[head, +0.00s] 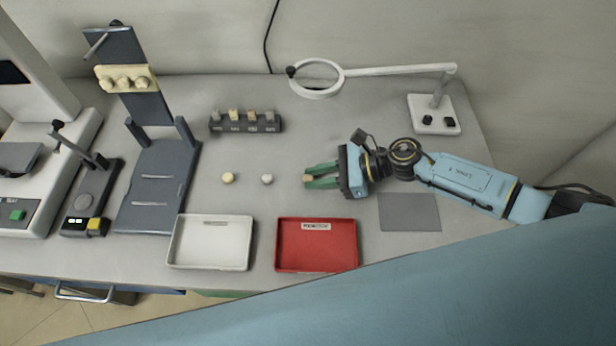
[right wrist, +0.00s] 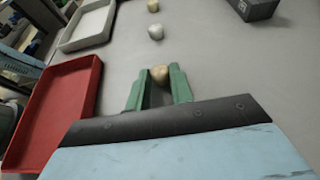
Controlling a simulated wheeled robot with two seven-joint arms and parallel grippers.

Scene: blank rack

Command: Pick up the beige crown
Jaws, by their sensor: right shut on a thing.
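The beige crown (head: 308,178) is a small rounded piece between the green fingertips of my right gripper (head: 314,177). In the right wrist view the crown (right wrist: 159,73) shows at the tips of the green fingers (right wrist: 158,84), which are shut on it. I cannot tell whether it still touches the table. A white crown (head: 267,179) and a yellowish crown (head: 228,178) lie apart on the table to the left. My left gripper is not in view.
A red tray (head: 280,262) and a white tray (head: 172,254) stand at the front. A dark rack (head: 217,127) with several blanks is behind. A ring magnifier (head: 340,78) stands at the back. A grey mat (head: 409,212) lies right of the red tray.

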